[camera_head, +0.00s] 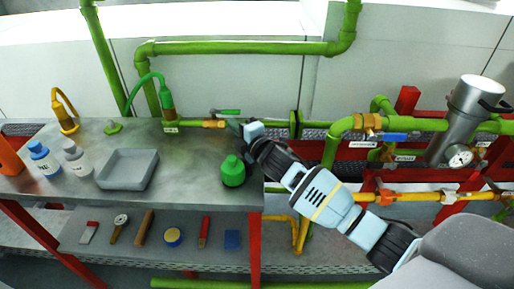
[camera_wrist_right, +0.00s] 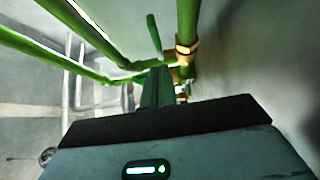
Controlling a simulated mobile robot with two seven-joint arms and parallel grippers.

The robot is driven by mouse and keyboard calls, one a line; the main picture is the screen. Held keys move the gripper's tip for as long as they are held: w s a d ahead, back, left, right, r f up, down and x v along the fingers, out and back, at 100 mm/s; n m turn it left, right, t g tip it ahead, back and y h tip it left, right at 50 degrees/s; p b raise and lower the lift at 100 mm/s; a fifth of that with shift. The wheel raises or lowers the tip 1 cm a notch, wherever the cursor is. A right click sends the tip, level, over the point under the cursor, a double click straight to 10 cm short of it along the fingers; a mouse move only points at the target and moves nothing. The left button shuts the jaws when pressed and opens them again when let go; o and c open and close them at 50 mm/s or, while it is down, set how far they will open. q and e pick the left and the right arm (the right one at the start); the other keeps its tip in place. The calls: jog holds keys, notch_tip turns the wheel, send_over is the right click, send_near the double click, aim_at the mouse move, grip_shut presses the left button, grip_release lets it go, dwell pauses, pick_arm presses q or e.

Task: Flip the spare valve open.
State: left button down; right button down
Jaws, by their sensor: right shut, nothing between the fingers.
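A valve with a green lever (camera_head: 227,112) and a brass body (camera_head: 213,124) sits on the short pipe at the back edge of the grey bench. In the head view the lever lies roughly along the pipe. In the right wrist view a green lever (camera_wrist_right: 153,33) stands up beside a brass fitting (camera_wrist_right: 186,50). My right gripper (camera_head: 236,127) is shut and empty, just right of the valve and below the lever. Its fingers (camera_wrist_right: 156,86) show in the wrist view; I cannot tell whether they touch the lever. My left gripper is not in view.
A blue-handled valve (camera_head: 390,137) is on the right pipe beside a steel canister (camera_head: 465,115) with a gauge. A grey tray (camera_head: 128,169) and two bottles stand left on the bench. Several tools lie on the lower shelf.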

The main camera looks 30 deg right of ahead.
jog(key=v, duration=0.3)
jog(key=shift+s+a, duration=0.15)
jog(key=shift+s, duration=0.05)
jog(key=v, duration=0.3)
jog(key=d+v, duration=0.1)
jog(key=v, duration=0.2)
jog(key=shift+w+f, duration=0.15)
jog(key=shift+s+d, duration=0.1)
jog(key=shift+s, duration=0.25)
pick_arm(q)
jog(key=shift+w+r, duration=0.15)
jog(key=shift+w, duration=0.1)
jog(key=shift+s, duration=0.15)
